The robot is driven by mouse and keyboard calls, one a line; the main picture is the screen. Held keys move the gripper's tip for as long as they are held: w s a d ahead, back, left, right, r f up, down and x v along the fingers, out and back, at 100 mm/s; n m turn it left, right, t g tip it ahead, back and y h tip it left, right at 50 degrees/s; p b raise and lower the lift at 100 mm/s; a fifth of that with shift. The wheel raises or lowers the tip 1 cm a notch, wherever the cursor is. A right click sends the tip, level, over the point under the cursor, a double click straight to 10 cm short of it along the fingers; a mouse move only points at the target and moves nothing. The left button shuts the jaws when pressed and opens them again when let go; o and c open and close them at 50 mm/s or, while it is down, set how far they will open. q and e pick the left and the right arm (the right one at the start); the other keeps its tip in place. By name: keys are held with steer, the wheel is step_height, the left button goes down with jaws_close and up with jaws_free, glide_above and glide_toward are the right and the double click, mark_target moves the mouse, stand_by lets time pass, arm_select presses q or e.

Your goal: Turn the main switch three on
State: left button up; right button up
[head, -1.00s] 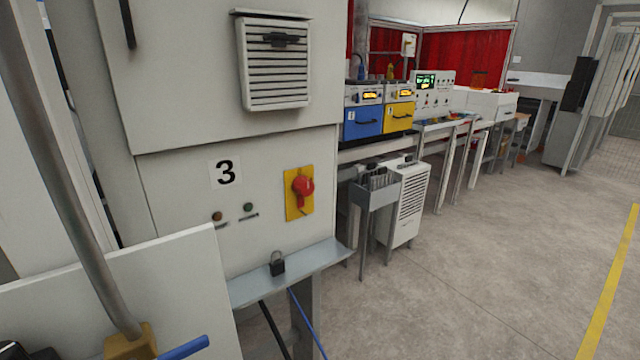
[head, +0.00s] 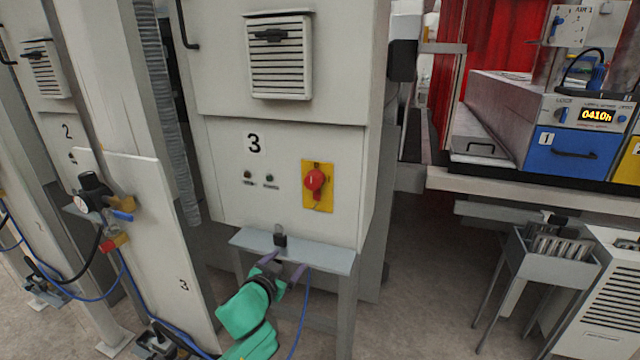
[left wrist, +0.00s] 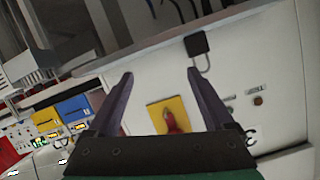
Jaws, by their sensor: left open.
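The main switch three is a red rotary handle (head: 315,181) on a yellow plate (head: 325,203), on the front of the grey cabinet (head: 286,138) marked 3. My left gripper (head: 284,264) is open and empty, low in front of the cabinet's small shelf, below and left of the switch and apart from it. In the left wrist view, which is tilted over, the open fingers (left wrist: 160,73) frame the cabinet front. My right gripper is in neither view.
Two small indicators (head: 258,178) are left of the switch. A white panel (head: 150,235) with a gauge (head: 93,190) stands at left. Blue hoses run down near the floor.

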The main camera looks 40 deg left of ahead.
mark_target(311, 184)
arm_select(q)
steer(key=s+d+r+t, duration=0.1)
steer(key=d+r+t, duration=0.1)
steer(key=r, duration=0.7)
steer(key=s+d+r+t, duration=0.1)
steer(key=d+r+t, duration=0.1)
steer(key=r, duration=0.6)
steer(key=p+x, duration=0.1)
steer(key=x, duration=0.3)
steer(key=p+x, duration=0.1)
steer(key=x, duration=0.4)
steer(key=p+x, duration=0.1)
steer(key=x, duration=0.3)
steer(key=shift+w+a+r+p, duration=0.15)
steer(key=shift+w+a+p, duration=0.15)
steer(key=shift+a, duration=0.2)
steer(key=shift+w, duration=0.3)
steer(key=shift+s, duration=0.1)
jaws_close()
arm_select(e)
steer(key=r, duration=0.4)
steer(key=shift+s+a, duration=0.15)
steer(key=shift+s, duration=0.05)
